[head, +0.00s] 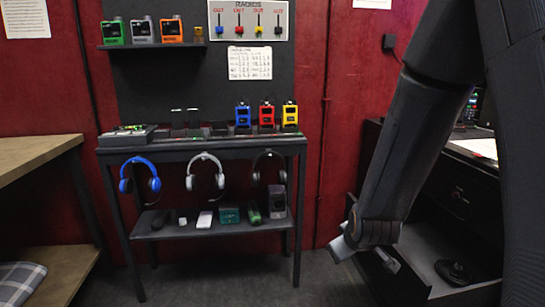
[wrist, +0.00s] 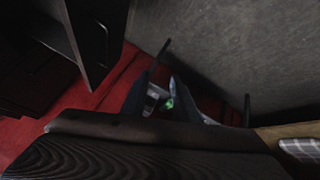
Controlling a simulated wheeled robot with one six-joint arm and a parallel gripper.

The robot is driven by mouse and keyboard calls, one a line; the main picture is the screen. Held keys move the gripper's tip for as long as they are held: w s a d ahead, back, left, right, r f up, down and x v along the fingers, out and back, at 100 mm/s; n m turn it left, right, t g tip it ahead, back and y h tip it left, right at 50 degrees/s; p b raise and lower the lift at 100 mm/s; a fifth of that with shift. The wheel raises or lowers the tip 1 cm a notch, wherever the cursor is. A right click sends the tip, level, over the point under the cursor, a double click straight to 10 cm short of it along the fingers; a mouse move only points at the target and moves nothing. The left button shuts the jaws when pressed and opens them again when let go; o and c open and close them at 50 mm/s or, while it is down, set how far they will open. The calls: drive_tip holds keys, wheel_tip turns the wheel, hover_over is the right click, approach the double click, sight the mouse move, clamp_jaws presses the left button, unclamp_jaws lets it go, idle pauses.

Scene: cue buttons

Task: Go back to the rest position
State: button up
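My gripper (head: 364,262) hangs low at the end of my arm, right of the black radio table (head: 205,145) and in front of the open drawer (head: 425,262). Its two pale fingers stand apart, with nothing seen between them. It touches nothing that I can make out.
Blue (head: 243,115), red (head: 267,113) and yellow (head: 290,115) radios stand on the table. Headphones hang from its front edge. A wooden bench (head: 30,155) is at left. A black desk (head: 455,185) is at right. The grey floor (head: 250,285) between is clear.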

drive_tip(key=s+a+r+m+g, duration=0.25)
drive_tip(key=s+r+g, duration=0.2)
drive_tip(key=s, duration=0.75)
drive_tip(key=s+a+r+m+g, duration=0.1)
drive_tip(key=s+r+m+g, duration=0.2)
drive_tip(key=s+r, duration=0.55)
drive_tip(key=s+d+r+p, duration=0.3)
drive_tip(key=p, duration=0.9)
drive_tip(key=shift+s+d, duration=0.25)
drive_tip(key=shift+d, duration=0.1)
drive_tip(key=shift+d+m, duration=0.1)
drive_tip(key=shift+m, duration=0.15)
